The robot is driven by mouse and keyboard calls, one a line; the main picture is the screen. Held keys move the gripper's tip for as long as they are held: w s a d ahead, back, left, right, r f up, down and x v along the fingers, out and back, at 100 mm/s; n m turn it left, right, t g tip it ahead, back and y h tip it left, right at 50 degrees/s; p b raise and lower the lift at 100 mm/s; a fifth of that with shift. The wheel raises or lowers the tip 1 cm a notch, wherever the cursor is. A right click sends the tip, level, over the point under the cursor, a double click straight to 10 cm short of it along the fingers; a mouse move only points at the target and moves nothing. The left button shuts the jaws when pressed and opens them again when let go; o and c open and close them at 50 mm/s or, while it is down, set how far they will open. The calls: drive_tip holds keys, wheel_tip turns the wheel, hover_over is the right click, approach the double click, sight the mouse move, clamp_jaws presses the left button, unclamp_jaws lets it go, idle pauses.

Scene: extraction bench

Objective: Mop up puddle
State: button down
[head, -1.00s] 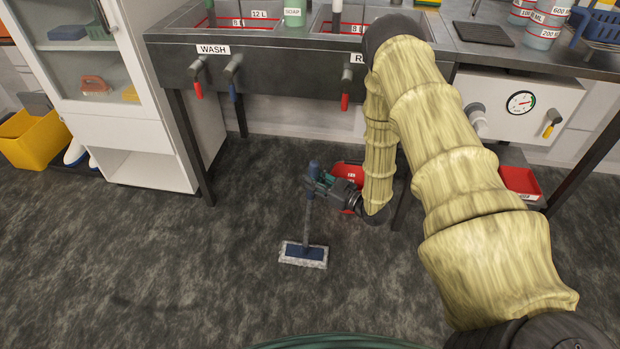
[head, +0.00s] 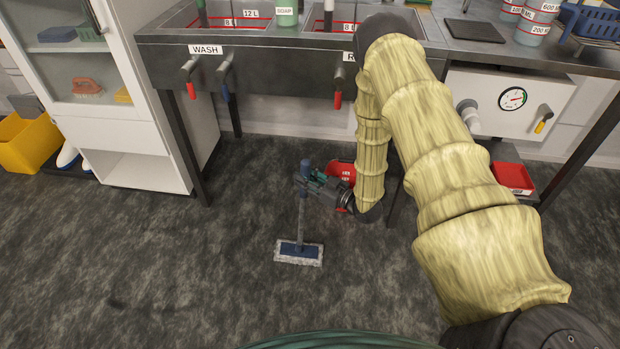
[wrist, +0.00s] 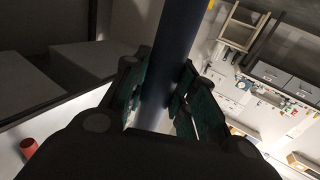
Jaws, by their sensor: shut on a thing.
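My gripper (head: 308,184) is shut on the handle of a small mop (head: 301,222). The handle stands nearly upright, with its dark blue grip end above the jaws. The mop head (head: 298,253), blue on top with a pale fringed pad, is down at the floor in front of the sink bench. In the wrist view the dark handle (wrist: 172,60) runs between the green-padded fingers (wrist: 165,100). A faint darker patch shows on the mottled grey floor at the lower left, but I cannot tell whether it is the puddle.
The sink bench (head: 270,62) stands behind, with a dark leg (head: 185,150) left of the mop. A red bin (head: 341,170) sits behind my gripper. A white cabinet (head: 125,130) and a yellow bucket (head: 28,143) are at the left. The front-left floor is clear.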

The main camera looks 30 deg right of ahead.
drive_tip(key=shift+w+a, duration=0.45)
drive_tip(key=shift+a, duration=0.3)
drive_tip(key=shift+w+a+r, duration=0.1)
drive_tip(key=shift+w+a, duration=0.45)
drive_tip(key=shift+a, duration=0.2)
drive_tip(key=shift+w+a, duration=0.55)
drive_tip(key=shift+a, duration=0.2)
drive_tip(key=shift+w+a+b, duration=0.15)
drive_tip(key=shift+w+a, duration=0.35)
drive_tip(key=shift+a, duration=0.3)
drive_tip(key=shift+w+a+b, duration=0.15)
drive_tip(key=shift+w+a, duration=0.35)
drive_tip(key=shift+a, duration=0.3)
